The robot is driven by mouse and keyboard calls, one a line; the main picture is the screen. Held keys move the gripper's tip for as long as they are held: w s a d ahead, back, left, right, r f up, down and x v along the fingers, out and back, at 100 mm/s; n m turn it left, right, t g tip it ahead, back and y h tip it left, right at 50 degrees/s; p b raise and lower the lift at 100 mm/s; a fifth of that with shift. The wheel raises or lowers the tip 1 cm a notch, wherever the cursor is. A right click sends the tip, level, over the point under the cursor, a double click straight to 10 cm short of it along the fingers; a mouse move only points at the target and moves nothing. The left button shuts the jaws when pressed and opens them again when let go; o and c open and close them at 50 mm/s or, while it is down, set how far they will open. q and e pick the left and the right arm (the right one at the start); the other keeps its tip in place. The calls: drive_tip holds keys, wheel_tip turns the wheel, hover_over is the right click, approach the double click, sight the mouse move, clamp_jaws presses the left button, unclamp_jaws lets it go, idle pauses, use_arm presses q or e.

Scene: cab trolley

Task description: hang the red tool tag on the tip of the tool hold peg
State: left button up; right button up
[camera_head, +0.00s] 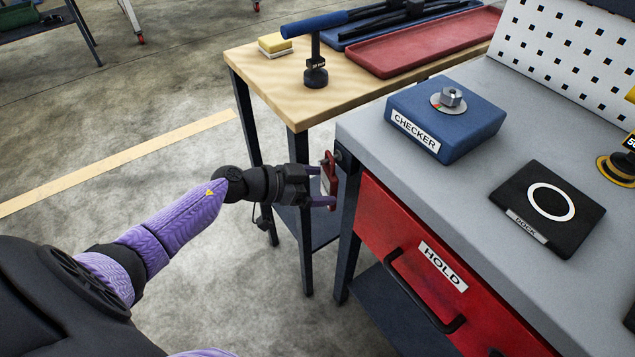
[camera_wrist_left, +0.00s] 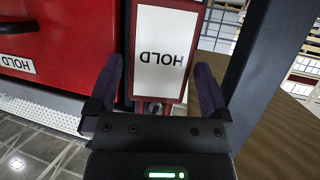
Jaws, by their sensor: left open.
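The red tool tag (camera_head: 329,178) is upright at the left front corner of the grey-topped cabinet. Its white face reads HOLD, upside down in the left wrist view (camera_wrist_left: 163,48). My left gripper (camera_head: 323,186) is open, with one finger on each side of the tag; in the left wrist view (camera_wrist_left: 158,72) a gap shows beside the tag on both sides. A dark fitting (camera_head: 341,156) at the cabinet corner beside the tag's top looks like the peg. The tip and the tag's hole are hidden, so I cannot tell if the tag hangs on it. My right gripper is out of view.
The red HOLD drawer (camera_head: 420,275) with its black handle (camera_head: 420,292) is right of the tag. The cabinet top carries a blue CHECKER box (camera_head: 455,125) and a black DOCK plate (camera_head: 570,190). A wooden table (camera_head: 270,95) stands behind. Floor left of my arm is clear.

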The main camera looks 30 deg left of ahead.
use_arm(q)
drive_tip(key=p+v, duration=0.4)
drive_tip(key=v, duration=0.5)
drive_tip(key=s+a+f+n+g+y+p, duration=0.1)
drive_tip(key=s+f+n+g+y, duration=0.2)
drive_tip(key=s+f, duration=0.7)
drive_tip(key=s+f+n+y+p, duration=0.1)
drive_tip(key=s+f+n+y, duration=0.2)
drive_tip(key=s+f+y, duration=0.6)
drive_tip(key=s+d+f+g+h, duration=0.1)
drive_tip(key=s+d+f+g, duration=0.1)
drive_tip(key=s, duration=0.4)
drive_tip(key=s+d+f+m+g+h, duration=0.1)
drive_tip(key=s+d+f+g, duration=0.2)
drive_tip(key=s, duration=0.3)
drive_tip(key=s+d+f+g+h, duration=0.1)
drive_tip(key=s+d+f+g, duration=0.2)
drive_tip(key=s, duration=0.4)
drive_tip(key=shift+d+f, duration=0.35)
drive_tip(key=shift+d, duration=0.05)
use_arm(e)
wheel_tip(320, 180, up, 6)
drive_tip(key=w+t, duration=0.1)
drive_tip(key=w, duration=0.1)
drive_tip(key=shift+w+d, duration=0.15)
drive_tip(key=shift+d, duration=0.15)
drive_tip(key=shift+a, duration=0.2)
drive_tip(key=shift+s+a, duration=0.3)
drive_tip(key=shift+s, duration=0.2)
